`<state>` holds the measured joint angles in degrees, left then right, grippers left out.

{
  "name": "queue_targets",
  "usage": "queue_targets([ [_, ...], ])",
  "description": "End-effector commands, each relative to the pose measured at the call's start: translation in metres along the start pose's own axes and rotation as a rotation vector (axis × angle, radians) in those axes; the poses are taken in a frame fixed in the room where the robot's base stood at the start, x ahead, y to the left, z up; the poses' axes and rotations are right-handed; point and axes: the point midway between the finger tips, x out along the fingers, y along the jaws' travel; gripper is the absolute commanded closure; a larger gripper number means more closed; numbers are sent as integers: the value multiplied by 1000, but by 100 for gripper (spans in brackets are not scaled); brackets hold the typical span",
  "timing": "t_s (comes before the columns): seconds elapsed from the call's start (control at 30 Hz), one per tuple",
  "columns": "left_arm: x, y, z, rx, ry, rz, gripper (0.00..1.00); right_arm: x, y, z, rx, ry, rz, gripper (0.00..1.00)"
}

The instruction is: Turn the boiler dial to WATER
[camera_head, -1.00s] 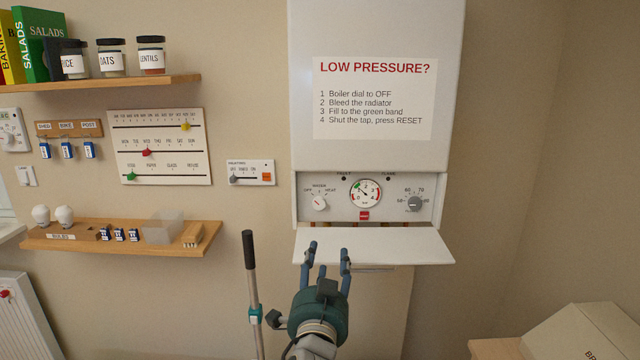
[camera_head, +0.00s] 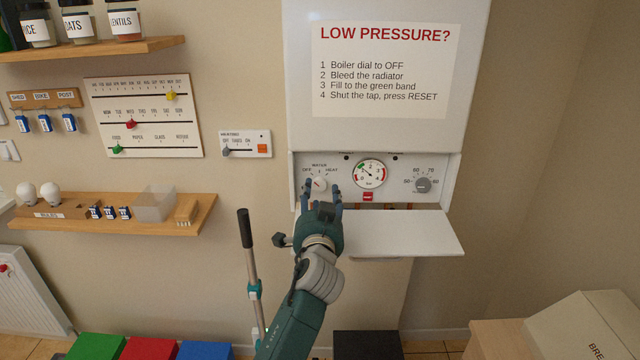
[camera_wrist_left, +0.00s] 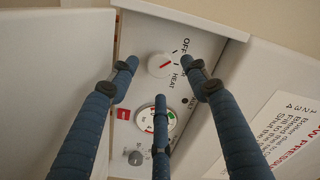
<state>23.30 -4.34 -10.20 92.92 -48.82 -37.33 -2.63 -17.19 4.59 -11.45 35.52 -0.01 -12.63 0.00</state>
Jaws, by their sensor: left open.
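The boiler dial (camera_head: 318,183) is a small white round knob with a red pointer line, at the left of the boiler's control panel. OFF, WATER and HEAT are printed around it. In the head view the pointer slants up and left, towards the OFF side. The dial also shows in the left wrist view (camera_wrist_left: 158,65). My left gripper (camera_head: 323,189) is open in front of the panel, its fingers spread around the dial's place in the picture. In the wrist view the dial appears between the fingertips, and I see no clear contact. My right gripper is not in view.
The hinged flap (camera_head: 400,235) hangs open below the panel, under my left wrist. The pressure gauge (camera_head: 369,173) and a grey knob (camera_head: 423,185) sit right of the dial.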

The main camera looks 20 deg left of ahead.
Motion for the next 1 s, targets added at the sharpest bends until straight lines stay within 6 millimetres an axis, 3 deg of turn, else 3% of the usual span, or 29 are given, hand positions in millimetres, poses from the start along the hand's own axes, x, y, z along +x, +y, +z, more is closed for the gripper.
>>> queue_targets([
  [0.23, 28, -1, 0, 1, -1, -1, 53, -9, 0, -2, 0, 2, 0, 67],
  [0.6, 33, 0, 0, 0, 1, 0, 53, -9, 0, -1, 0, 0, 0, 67],
  [0.67, 32, 0, 0, 0, 1, 0, 61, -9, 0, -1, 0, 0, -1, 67],
  [0.83, 32, 0, 0, 0, 1, 0, 94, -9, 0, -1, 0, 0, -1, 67],
  [1.0, 32, 0, -1, 0, 3, 0, 98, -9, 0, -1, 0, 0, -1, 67],
])
